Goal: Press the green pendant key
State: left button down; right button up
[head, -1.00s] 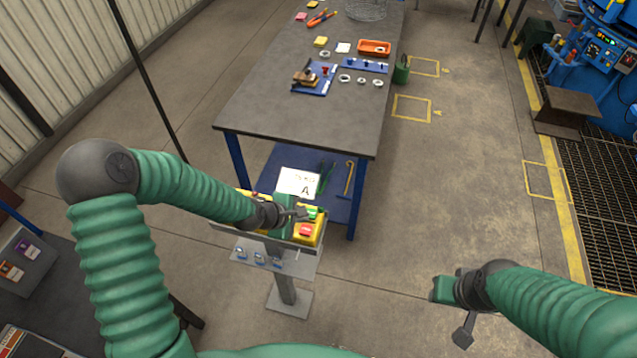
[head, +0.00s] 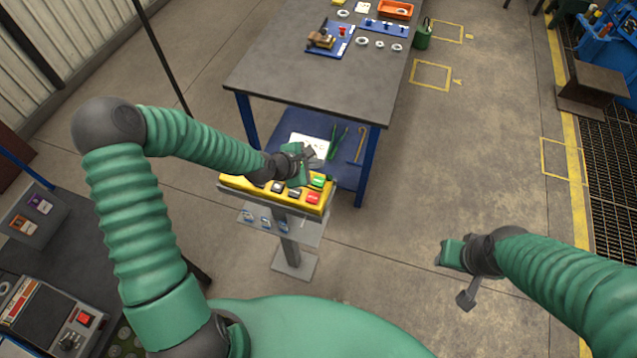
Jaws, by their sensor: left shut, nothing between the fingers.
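The yellow pendant box (head: 236,182) lies on a grey stand in the middle of the head view. Its green key (head: 319,181) is at the far right end, with a red key (head: 313,198) just in front of it and dark and pale keys to the left. My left gripper (head: 312,157) is shut and empty. In the picture it sits just beyond and above the green key, and a gap shows between them; its exact height is hard to tell. My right gripper (head: 452,276) is open and empty over the bare floor at the right.
A workbench (head: 290,75) with a blue lower shelf stands behind the pendant. The shelf holds a white sheet (head: 309,143) and green-handled tools. A shelf with small padlock-like items (head: 265,222) hangs under the pendant. A control box (head: 45,315) is at lower left.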

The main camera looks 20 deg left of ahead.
pick_arm(q)
jog(key=b, duration=0.3)
send_over(316, 183)
notch_tip(316, 183, down, 4)
jog(key=shift+f, duration=0.25)
jog(key=shift+f+b, duration=0.55)
jog(key=shift+f, duration=0.1)
jog(key=shift+w+f, duration=0.1)
dwell(0.8)
jog(key=shift+f, duration=0.3)
jog(key=shift+f+b, duration=0.3)
jog(key=shift+f, duration=0.2)
dwell(0.6)
jog(key=shift+r+p, duration=0.85)
jog(key=shift+r, duration=0.05)
